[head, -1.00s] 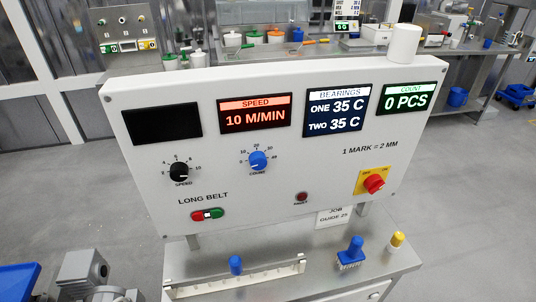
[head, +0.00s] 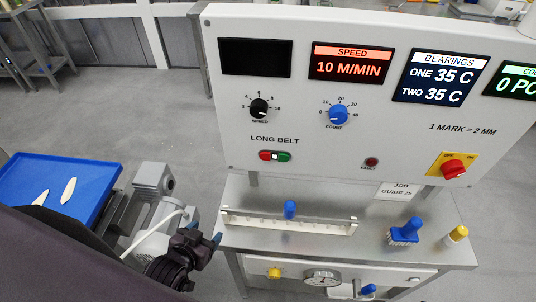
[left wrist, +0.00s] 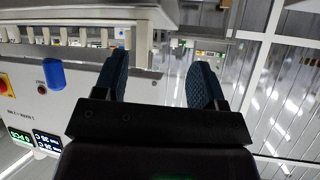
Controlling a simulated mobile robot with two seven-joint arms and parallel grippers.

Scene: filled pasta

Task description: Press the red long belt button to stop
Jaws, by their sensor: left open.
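The red long belt button (head: 265,155) is the left half of a red and green pair under the words LONG BELT, low on the white control panel (head: 300,120). The green button (head: 284,156) is its right half. My left gripper (head: 205,233) is open and empty, below and left of the buttons and apart from the panel. Its two blue fingers also show in the left wrist view (left wrist: 160,82), with nothing between them. The long belt buttons cannot be made out in the left wrist view. My right gripper is out of view.
Below the panel, a steel shelf (head: 350,243) holds a long white strip (head: 320,227) with a blue handle, a blue-handled brush (head: 405,231) and a yellow-topped item (head: 457,236). A grey motor (head: 153,180) and blue tray (head: 92,172) are left. A red knob (head: 454,167) sits right on the panel.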

